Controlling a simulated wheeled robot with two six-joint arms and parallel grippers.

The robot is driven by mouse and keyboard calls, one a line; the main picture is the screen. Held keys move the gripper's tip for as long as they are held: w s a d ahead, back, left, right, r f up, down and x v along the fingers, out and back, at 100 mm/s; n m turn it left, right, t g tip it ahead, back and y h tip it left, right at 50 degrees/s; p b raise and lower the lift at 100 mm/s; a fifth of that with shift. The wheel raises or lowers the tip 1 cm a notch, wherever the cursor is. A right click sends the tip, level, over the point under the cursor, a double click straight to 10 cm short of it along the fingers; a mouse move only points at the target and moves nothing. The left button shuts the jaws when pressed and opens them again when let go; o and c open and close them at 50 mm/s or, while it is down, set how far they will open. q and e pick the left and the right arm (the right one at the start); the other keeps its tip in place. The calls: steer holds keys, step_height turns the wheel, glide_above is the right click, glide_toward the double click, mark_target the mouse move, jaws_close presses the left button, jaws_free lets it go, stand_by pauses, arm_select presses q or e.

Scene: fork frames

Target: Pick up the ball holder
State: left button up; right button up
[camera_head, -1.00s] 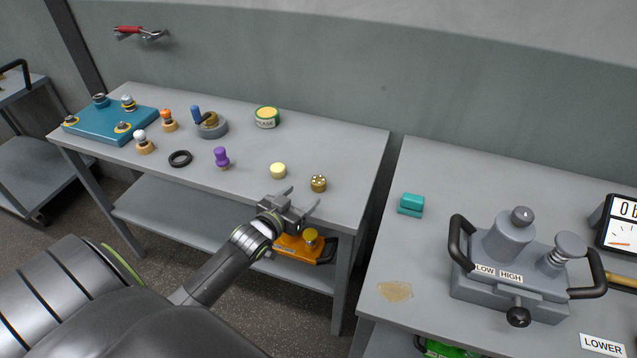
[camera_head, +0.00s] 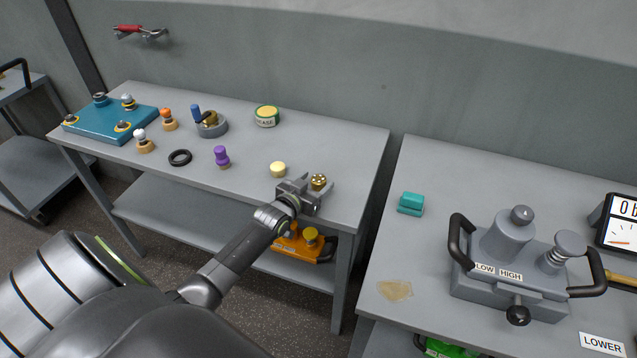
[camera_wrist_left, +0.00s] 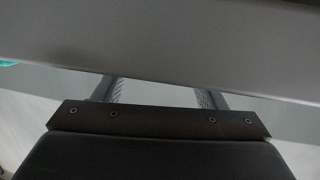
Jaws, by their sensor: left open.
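A small round brass piece with knobs or holes on top, which looks like the ball holder (camera_head: 318,181), stands upright near the front right of the left table. My left gripper (camera_head: 310,190) is open, with its fingers reaching to either side of this piece. I cannot tell whether they touch it. In the left wrist view the two fingers (camera_wrist_left: 158,92) stand apart, and the brass piece is not visible there. My right gripper is not in view.
A cream round piece (camera_head: 278,169) stands just left of the gripper. A purple knob (camera_head: 221,157), a black ring (camera_head: 180,158) and a grease tin (camera_head: 266,116) stand further left and back. A gap separates the left table (camera_head: 345,150) from the right table (camera_head: 440,170).

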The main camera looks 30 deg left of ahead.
arm_select(q)
steer(key=shift+c, duration=0.5)
steer(key=c, duration=1.1)
